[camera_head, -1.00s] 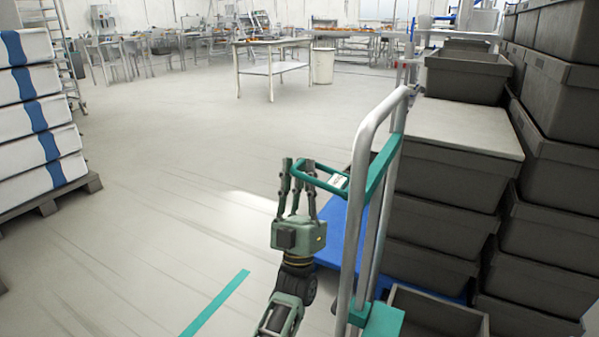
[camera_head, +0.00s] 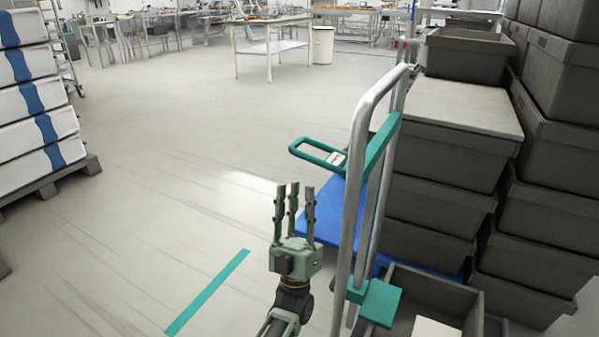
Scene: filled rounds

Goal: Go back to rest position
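My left gripper (camera_head: 294,192) points up the picture in the lower middle of the head view. Its fingers stand apart with nothing between them, so it is open and empty. Just above its fingertips is a teal looped handle (camera_head: 319,154) with a small white label, fixed to the cart's metal frame. The gripper appears apart from this handle. The cart (camera_head: 357,180) has a bent silver tube frame with teal parts and a blue deck (camera_head: 328,222). My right gripper is not in view.
Grey crates (camera_head: 445,160) are stacked on the right, close to the cart. An open crate (camera_head: 430,300) stands at the bottom right with something pale inside. A pallet of white and blue packs (camera_head: 45,130) is at the left. The floor between is clear, with a teal stripe (camera_head: 207,292).

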